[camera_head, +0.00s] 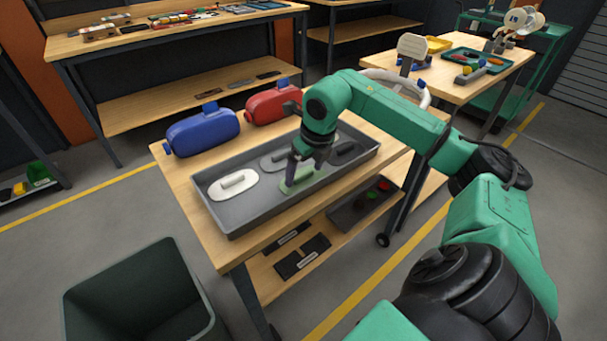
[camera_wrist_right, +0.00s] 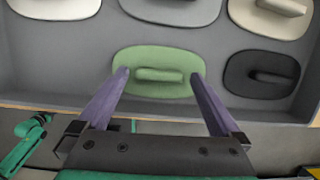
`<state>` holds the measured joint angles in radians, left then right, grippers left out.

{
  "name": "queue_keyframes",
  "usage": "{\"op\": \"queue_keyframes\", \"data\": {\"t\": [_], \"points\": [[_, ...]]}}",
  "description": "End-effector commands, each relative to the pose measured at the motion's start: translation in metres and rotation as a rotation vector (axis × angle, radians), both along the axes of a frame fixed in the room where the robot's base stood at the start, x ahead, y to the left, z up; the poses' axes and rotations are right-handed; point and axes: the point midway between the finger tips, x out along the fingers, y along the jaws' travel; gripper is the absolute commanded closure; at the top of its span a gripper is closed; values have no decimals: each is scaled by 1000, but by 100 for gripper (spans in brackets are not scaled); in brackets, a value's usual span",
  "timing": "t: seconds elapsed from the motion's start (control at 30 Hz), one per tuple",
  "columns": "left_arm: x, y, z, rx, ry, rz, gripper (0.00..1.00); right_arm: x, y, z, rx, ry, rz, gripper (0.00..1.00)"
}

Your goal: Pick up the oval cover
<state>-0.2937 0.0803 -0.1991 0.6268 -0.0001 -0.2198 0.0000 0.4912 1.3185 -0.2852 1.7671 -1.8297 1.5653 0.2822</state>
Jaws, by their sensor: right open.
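A green oval cover (camera_head: 299,182) with a raised bar handle lies in the grey tray (camera_head: 229,218), near its front wall. It also shows in the right wrist view (camera_wrist_right: 158,60). My right gripper (camera_wrist_right: 160,75) is open and points down over the green cover, with one finger on each side of the handle in that view. The gripper (camera_head: 298,165) partly hides the cover in the head view. I cannot tell whether the fingers touch it. My left gripper is not in view.
Other covers lie in the tray: a white one (camera_head: 218,188), a grey one (camera_head: 273,161) and a black one (camera_wrist_right: 262,74). A blue canister (camera_head: 203,132) and a red one (camera_head: 268,106) stand behind the tray. A dark bin (camera_head: 135,292) stands on the floor in front.

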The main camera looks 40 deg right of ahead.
Motion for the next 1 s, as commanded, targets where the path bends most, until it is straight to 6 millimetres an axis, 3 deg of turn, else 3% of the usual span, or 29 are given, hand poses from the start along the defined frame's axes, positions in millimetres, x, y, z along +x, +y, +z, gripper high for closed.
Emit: {"op": "queue_keyframes", "data": {"t": [0.2,0.27,0.4,0.43,0.77,0.87,1.0], "points": [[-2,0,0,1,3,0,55,1,0,-4,1,0,0,0],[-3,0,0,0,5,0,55,1,0,-3,1,0,1,19],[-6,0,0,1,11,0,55,1,0,-3,1,0,1,73],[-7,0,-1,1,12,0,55,1,0,-3,1,0,1,77],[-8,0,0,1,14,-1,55,2,0,4,1,-3,0,77],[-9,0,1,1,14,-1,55,2,1,18,2,-6,2,77],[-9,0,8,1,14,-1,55,3,1,55,2,-9,2,77]]}}
